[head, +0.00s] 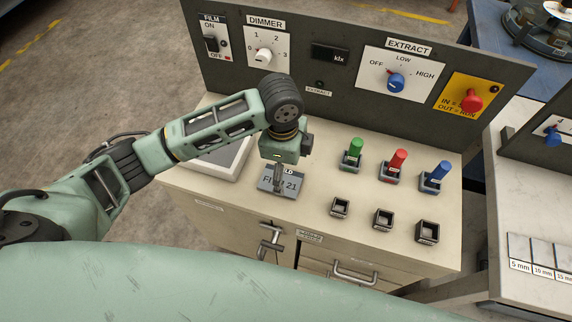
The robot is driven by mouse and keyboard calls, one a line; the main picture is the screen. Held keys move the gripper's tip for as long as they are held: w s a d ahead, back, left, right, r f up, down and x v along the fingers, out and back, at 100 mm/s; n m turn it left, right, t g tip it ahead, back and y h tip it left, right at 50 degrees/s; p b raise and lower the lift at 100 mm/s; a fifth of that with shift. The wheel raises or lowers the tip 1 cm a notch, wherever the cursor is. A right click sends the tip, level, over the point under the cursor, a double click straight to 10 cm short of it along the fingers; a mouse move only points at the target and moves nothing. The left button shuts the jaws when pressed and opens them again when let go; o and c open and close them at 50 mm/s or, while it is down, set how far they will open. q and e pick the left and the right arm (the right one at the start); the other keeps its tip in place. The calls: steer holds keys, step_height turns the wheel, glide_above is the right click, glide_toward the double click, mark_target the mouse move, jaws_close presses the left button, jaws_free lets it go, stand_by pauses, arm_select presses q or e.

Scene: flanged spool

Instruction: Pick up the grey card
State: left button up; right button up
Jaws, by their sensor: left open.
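The gripper is open. I cannot tell whether its fingertips touch the card or hover just above it. My right gripper is not in view.
A pale tray (222,160) sits left of the card, partly behind my left arm. Green (354,150), red (398,162) and blue (438,174) handled pieces stand to the right, with small dark sockets (383,219) in front. A control panel (330,85) rises behind.

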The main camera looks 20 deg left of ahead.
arm_select(q)
steer(key=shift+w+a+r, duration=0.3)
steer(key=shift+w+a, duration=0.3)
steer(key=shift+a, duration=0.15)
steer(key=shift+s+f, duration=0.1)
steer(key=shift+f, duration=0.25)
step_height(320, 180, down, 3)
steer(key=shift+s+a+r+p, duration=0.1)
steer(key=shift+s+p, duration=0.05)
steer(key=shift+p, duration=0.45)
step_height(320, 180, down, 3)
steer(key=shift+r, duration=0.2)
steer(key=shift+f+p, duration=0.3)
steer(key=shift+f, duration=0.3)
steer(key=c, duration=1.2)
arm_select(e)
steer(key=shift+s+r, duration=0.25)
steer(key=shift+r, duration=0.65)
